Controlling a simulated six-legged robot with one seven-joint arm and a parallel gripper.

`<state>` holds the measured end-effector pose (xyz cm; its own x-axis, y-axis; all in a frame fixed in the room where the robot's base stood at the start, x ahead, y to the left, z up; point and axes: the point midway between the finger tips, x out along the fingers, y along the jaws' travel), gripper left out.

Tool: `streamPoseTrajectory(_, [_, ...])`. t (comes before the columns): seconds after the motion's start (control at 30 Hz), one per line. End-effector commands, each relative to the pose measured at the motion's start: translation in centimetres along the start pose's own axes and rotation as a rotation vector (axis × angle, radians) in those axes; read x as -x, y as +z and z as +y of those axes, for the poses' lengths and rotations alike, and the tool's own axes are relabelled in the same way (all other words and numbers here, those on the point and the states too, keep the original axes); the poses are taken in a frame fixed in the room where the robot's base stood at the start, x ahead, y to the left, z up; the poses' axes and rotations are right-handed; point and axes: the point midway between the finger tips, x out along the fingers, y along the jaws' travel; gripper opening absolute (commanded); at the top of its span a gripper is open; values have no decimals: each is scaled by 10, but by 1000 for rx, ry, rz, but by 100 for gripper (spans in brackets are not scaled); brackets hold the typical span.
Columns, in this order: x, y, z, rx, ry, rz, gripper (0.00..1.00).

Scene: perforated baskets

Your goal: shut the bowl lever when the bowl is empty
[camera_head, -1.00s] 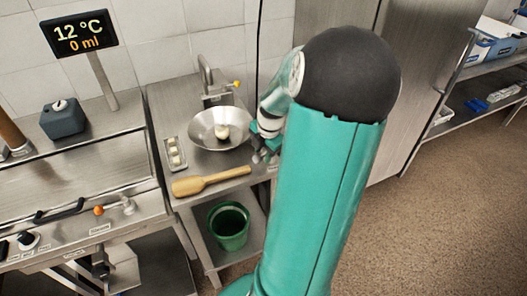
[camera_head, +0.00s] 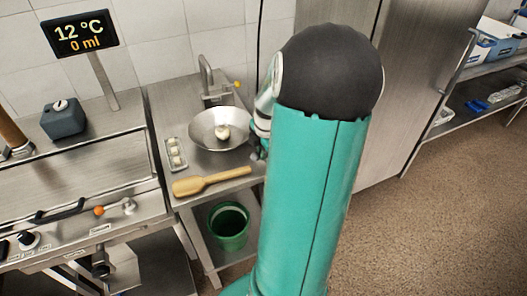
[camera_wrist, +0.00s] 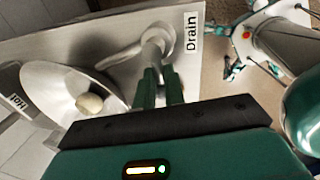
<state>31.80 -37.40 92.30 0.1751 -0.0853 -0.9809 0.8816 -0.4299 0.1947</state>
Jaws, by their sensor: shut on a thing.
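The steel bowl (camera_head: 205,137) is set at the counter's sink and also shows in the wrist view (camera_wrist: 48,78). A whitish round lump (camera_head: 222,132) lies in it, also clear in the wrist view (camera_wrist: 90,103), so the bowl is not empty. The metal bowl lever (camera_wrist: 130,50) lies beside the bowl, near a "Drain" label (camera_wrist: 191,32). My gripper (camera_wrist: 162,80) is shut on the lever's end. In the head view my gripper (camera_head: 258,152) is at the bowl's right and mostly hidden by my arm.
A wooden paddle (camera_head: 208,181) lies at the counter's front edge. A small tray (camera_head: 174,155) with pale pieces stands left of the bowl. A faucet (camera_head: 207,80) rises behind it. A green bucket (camera_head: 229,226) stands on the shelf below. The display (camera_head: 78,33) reads 12 °C, 0 ml.

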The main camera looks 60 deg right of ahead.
Motion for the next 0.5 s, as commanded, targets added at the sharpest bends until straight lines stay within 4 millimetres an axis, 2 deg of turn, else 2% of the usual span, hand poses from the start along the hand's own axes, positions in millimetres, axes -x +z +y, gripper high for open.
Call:
streamPoseTrajectory(0.2, [0, -1, 3, -89, 1, -18, 0])
streamPoseTrajectory(0.5, [0, 0, 4, -97, 2, -20, 0])
